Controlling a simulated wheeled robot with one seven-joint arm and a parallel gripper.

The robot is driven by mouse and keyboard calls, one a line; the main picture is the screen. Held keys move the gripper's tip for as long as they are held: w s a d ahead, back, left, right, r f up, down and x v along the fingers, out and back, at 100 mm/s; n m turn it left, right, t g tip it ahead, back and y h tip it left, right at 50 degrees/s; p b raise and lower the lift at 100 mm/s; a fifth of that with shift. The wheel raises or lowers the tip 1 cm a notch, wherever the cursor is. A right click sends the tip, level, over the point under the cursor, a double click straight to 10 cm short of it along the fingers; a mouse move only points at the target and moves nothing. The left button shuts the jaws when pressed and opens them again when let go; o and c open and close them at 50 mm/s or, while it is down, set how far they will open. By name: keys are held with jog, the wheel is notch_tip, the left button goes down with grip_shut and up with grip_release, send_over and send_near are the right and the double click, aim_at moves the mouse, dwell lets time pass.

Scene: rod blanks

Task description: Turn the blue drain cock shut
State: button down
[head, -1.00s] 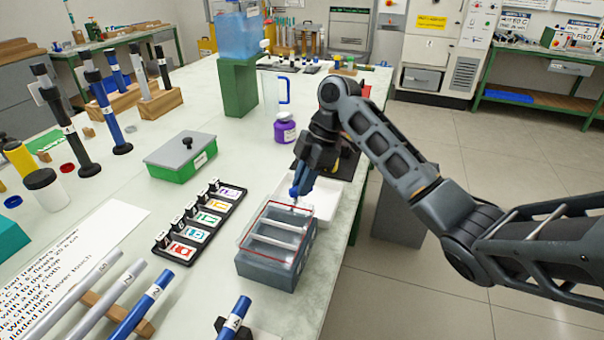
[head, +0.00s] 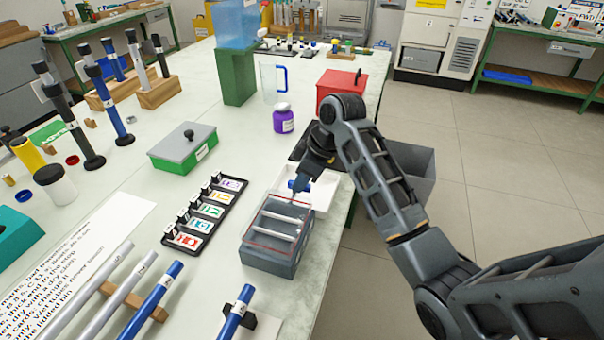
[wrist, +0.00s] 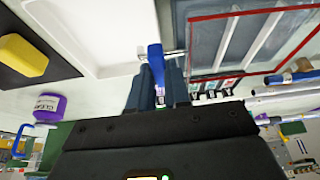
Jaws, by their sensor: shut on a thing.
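The blue drain cock (wrist: 155,62) sits on a short metal stem at the end of the grey tank (head: 258,257). In the wrist view its blue lever lies between the two fingers of my gripper (wrist: 160,88), which is shut on it. The lever lies roughly across the stem. In the head view the cock (head: 299,185) shows as a small blue patch by my gripper (head: 302,184), partly hidden by it. The tank holds pale rods under a red outline near its top. I cannot tell from these views whether the cock is fully shut.
A white tray (head: 326,188) lies beyond the tank, under the cock. A black rack of coloured cards (head: 206,212) stands left of the tank. A purple jar (head: 283,120) and a red box (head: 338,88) are farther back. The table's right edge is close.

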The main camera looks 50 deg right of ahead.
jog(key=shift+m, duration=0.3)
jog(key=c, duration=1.1)
grip_release()
jog(key=shift+r, duration=0.1)
jog(key=v, duration=0.7)
jog(key=shift+s+r, duration=0.2)
jog(key=shift+r, duration=0.1)
jog(key=shift+s+f, duration=0.1)
